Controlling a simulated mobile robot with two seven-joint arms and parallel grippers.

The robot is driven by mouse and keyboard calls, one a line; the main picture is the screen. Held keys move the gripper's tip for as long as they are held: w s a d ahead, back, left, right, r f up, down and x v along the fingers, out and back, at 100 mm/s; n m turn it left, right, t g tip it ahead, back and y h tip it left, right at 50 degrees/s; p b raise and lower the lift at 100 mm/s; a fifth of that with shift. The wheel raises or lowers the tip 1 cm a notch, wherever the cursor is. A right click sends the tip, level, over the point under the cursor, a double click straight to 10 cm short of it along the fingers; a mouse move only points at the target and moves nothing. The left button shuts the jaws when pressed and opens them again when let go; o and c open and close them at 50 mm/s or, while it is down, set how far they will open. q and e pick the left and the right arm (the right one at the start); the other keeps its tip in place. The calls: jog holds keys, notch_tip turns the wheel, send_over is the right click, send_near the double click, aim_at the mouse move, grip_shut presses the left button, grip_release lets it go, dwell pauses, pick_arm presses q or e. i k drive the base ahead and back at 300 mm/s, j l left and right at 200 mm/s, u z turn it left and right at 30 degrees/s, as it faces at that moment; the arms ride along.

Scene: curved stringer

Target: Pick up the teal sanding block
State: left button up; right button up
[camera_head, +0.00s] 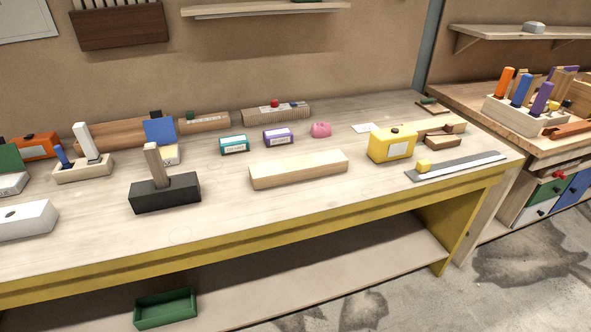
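A small teal block (233,145) with a white label on its front sits on the workbench (330,205), toward the back and near the middle. It stands just left of a similar purple block (278,137), with a small gap between them. Nothing covers the teal block from this view. Neither of my grippers shows in the head view.
A long pale wooden block (298,170) lies in front of the teal block, to its right. A black block with a wooden post (164,192) stands front left. A yellow box (391,145) stands right. The bench's front middle is clear.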

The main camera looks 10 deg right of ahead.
aim_at(239, 143)
jog(key=l+z, duration=0.35)
jog(key=i+l+z, duration=0.15)
jog(key=z, duration=0.2)
